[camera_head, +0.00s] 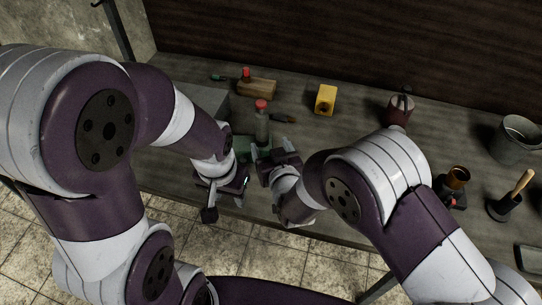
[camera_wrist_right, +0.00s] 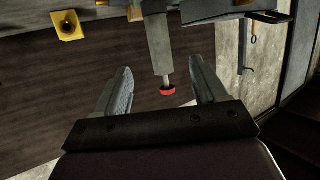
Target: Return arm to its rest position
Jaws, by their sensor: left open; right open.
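My left gripper (camera_head: 226,184) hangs over the near edge of the bench, left of my right gripper. It is open, and its fingertips are partly hidden by its own body. My right gripper (camera_head: 274,152) is open near the bench's front, close to a grey bottle with a red cap (camera_head: 262,122). In the right wrist view, the bottle (camera_wrist_right: 158,45) shows in the gap between the two spread fingers (camera_wrist_right: 163,88), beyond the palm. Nothing is visibly clamped. I cannot tell whether a finger touches the bottle.
A dark wall stands behind. Clear bench lies around the yellow block.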

